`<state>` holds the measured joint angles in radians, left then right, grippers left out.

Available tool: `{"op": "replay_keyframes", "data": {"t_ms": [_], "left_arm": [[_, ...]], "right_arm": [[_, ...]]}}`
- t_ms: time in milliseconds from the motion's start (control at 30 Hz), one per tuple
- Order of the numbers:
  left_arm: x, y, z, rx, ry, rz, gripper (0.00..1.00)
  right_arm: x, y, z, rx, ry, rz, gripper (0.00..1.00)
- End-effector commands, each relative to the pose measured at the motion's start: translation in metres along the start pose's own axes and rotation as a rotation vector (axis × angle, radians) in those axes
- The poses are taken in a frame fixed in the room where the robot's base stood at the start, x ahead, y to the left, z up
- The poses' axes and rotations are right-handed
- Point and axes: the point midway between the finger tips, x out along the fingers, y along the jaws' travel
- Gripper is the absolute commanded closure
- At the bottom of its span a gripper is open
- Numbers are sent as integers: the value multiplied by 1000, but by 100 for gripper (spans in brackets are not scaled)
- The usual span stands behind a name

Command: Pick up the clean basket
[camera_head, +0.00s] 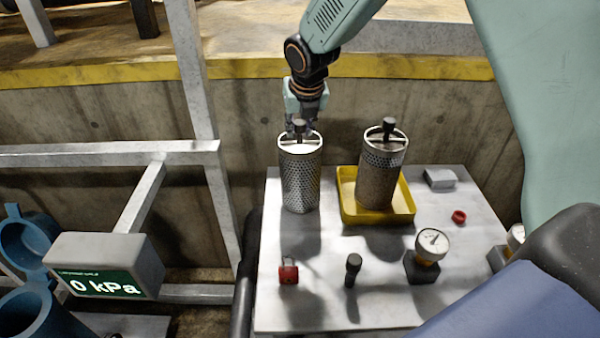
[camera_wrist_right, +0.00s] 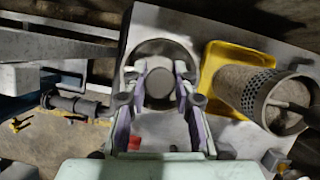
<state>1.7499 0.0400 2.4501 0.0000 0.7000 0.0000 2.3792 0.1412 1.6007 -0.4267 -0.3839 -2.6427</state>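The clean basket (camera_head: 301,180) is a shiny perforated metal cylinder with a crossbar and dark knob on top. It stands upright on the grey table, left of the yellow tray. My right gripper (camera_head: 301,128) is directly above it, pointing down, with its fingertips at the knob. In the right wrist view the gripper (camera_wrist_right: 157,92) is open, with its fingers on either side of the round knob (camera_wrist_right: 159,83) and gaps seeming to show. The basket's rim (camera_wrist_right: 163,46) shows behind the fingers; most of its body is hidden there. My left gripper is not in view.
A dull, brownish basket (camera_head: 379,184) stands in a yellow tray (camera_head: 404,212) close on the right. A red padlock (camera_head: 288,271), a black knob (camera_head: 353,268), a gauge (camera_head: 431,243) and a red ring (camera_head: 459,217) are on the table (camera_head: 320,312). A metal frame (camera_head: 205,110) rises at left.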

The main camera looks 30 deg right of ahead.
Motion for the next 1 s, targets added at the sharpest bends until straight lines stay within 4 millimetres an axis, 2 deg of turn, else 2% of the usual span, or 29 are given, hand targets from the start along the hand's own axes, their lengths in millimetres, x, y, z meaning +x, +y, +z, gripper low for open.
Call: {"op": "replay_keyframes", "data": {"t_ms": [33,267,867,1000], "left_arm": [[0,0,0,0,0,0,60],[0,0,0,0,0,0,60],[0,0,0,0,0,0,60],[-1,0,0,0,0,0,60]], "right_arm": [[0,0,0,0,1,0,80],[0,0,-1,0,2,0,100],[-1,0,1,1,-4,1,100],[-7,0,4,1,-6,1,100]]}}
